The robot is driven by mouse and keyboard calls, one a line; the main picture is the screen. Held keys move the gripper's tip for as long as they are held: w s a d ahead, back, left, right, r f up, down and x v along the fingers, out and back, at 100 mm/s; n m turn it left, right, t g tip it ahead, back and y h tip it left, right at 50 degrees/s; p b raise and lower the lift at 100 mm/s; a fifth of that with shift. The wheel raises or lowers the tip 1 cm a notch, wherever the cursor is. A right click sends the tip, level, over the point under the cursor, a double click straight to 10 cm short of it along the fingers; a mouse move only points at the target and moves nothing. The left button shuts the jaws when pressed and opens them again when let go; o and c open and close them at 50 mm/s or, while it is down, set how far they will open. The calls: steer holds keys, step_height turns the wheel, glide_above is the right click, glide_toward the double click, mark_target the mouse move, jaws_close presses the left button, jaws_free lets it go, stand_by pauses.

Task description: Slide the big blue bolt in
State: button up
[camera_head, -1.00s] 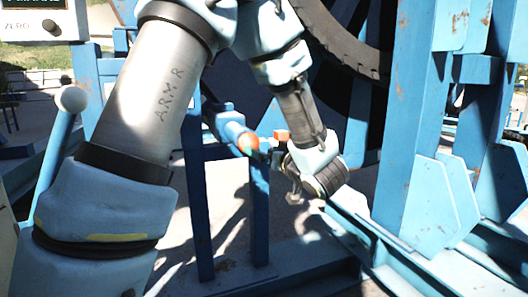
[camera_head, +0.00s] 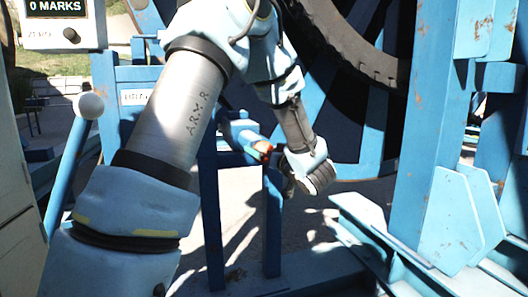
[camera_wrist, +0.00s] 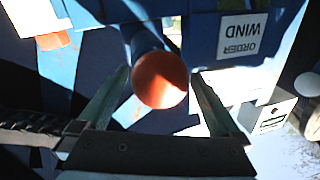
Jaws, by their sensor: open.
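The big blue bolt (camera_head: 240,133) is a thick blue bar with an orange end. It lies along the blue frame in the middle of the head view, and its orange end faces my gripper (camera_head: 284,172). In the wrist view the bolt's round orange end (camera_wrist: 160,80) shows between the two fingers of my gripper (camera_wrist: 159,76). The fingers are apart, with one on each side of the end. Gaps show beside the bolt, so I see no grip on it. In the head view my wrist hides the fingers partly.
A large reel with a dark ribbed rim (camera_head: 362,45) stands behind. A blue upright (camera_head: 432,110) with gusset plates is at right. A lever with a white ball knob (camera_head: 89,106) and a "0 MARKS" display (camera_head: 56,7) are at left. A white label (camera_wrist: 251,36) shows upside down.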

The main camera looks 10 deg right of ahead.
steer(key=shift+w, duration=0.1)
jaws_close()
stand_by(0.8)
